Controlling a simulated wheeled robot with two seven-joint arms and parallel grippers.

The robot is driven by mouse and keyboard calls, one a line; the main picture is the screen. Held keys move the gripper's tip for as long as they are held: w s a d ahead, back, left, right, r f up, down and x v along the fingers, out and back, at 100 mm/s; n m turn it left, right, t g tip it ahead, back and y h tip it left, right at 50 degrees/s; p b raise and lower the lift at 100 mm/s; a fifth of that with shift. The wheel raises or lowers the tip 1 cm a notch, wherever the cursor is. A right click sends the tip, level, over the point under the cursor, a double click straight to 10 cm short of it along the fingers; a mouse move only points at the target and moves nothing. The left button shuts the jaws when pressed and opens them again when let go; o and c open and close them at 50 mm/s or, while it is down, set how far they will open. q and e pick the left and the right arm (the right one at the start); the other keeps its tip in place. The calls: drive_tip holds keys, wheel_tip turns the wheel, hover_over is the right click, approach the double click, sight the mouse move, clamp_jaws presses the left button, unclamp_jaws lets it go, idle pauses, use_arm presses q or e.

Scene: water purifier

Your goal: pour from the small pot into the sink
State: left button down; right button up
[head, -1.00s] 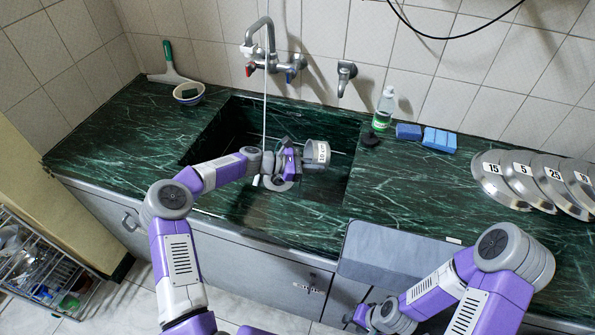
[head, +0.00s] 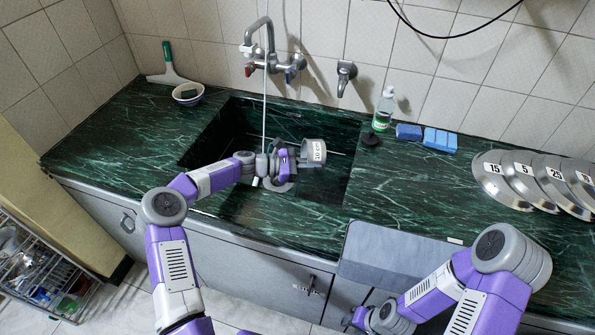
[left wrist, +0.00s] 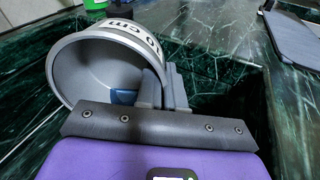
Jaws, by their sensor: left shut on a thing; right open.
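The small grey pot (head: 314,152), with a white "10 cm" label, is held over the dark green marble sink (head: 228,122). My left gripper (head: 297,161) is shut on the pot's wall. In the left wrist view the pot (left wrist: 62,72) lies tipped on its side, its mouth partly facing the camera, and a grey finger of my left gripper (left wrist: 168,88) is at its rim. A small bluish patch shows inside; I cannot tell whether it is water. My right gripper (head: 352,318) is open, low at the bottom edge, away from the pot.
The faucet (head: 268,48) stands behind the sink, with a thin pale line hanging below it. A bottle (head: 384,108) and blue sponges (head: 439,139) stand at the back right. Numbered lids (head: 503,181) lie on the right counter. A bowl (head: 188,94) sits at the left.

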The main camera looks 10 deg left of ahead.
use_arm(q)
drive_tip(key=shift+s+a+r+t+h, duration=0.15)
drive_tip(key=shift+r+h, duration=0.15)
drive_tip(key=shift+r, duration=0.2)
drive_tip(key=shift+w+a+r+t+h, duration=0.15)
drive_tip(key=shift+r+h, duration=0.15)
drive_tip(key=shift+r, duration=0.2)
